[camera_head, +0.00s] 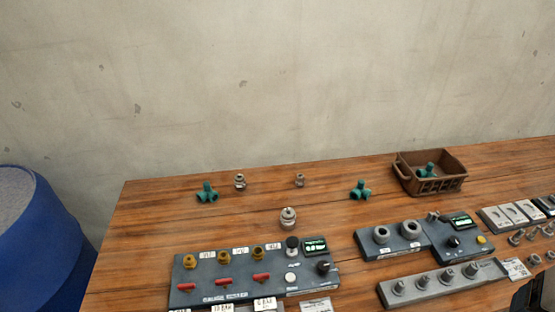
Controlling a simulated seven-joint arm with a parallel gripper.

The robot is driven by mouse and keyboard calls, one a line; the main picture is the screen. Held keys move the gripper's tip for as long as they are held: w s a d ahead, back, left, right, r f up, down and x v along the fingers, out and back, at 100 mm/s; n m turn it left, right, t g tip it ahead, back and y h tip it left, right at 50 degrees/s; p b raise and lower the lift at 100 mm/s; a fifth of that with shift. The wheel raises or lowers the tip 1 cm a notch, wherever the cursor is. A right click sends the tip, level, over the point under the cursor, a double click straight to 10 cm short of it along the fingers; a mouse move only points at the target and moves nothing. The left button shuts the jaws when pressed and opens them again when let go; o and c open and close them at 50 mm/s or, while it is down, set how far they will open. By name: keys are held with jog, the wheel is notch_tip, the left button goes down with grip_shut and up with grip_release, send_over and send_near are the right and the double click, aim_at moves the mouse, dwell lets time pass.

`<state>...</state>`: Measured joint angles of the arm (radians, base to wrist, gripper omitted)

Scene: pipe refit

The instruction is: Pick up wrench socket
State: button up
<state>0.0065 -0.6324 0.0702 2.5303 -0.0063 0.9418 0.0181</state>
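Several small grey metal sockets (422,282) stand upright in a row on a long grey rack (389,298) at the lower right of the table. Which of them is the wrench socket I cannot tell. A dark shape (541,291) cuts into the lower right corner, right of the rack. It looks like part of my gripper or arm, but no fingertips show. No socket is seen held.
A grey panel (215,272) with yellow knobs and red handles lies front left. Another panel (425,238) lies behind the rack. A brown crate (407,178) holds a green fitting. Green fittings (207,192) and metal fittings (288,218) stand on the wooden table (140,230). The back middle is mostly clear.

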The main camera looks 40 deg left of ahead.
jog(key=w+a+f+m+g+y, duration=0.1)
jog(key=w+a+m+y, duration=0.15)
jog(key=w+a, duration=0.5)
jog(key=w+a+m+y, duration=0.1)
jog(key=w+a+y, duration=0.3)
jog(key=a, duration=0.7)
jog(key=m+g+y, duration=0.1)
jog(key=m+y, duration=0.5)
jog(key=m, duration=0.4)
send_over(243, 181)
jog(key=w+d, duration=0.2)
jog(key=d, duration=1.6)
notch_tip(243, 181, down, 15)
jog(key=s+a+f+m, duration=0.1)
jog(key=a+f+m, duration=0.1)
jog(key=a+f, duration=0.2)
jog(key=s+a+f+m, duration=0.1)
jog(key=a+f+m, duration=0.1)
jog(key=a+f, duration=0.2)
jog(key=s+a+f+m+t+y, duration=0.1)
jog(key=a+f+m, duration=0.1)
jog(key=a+f, duration=0.2)
jog(key=shift+a+f, duration=0.4)
jog(key=shift+a, duration=0.1)
jog(key=shift+x, duration=1.15)
jog(key=shift+a+f, duration=0.1)
jog(key=shift+x, duration=2.5)
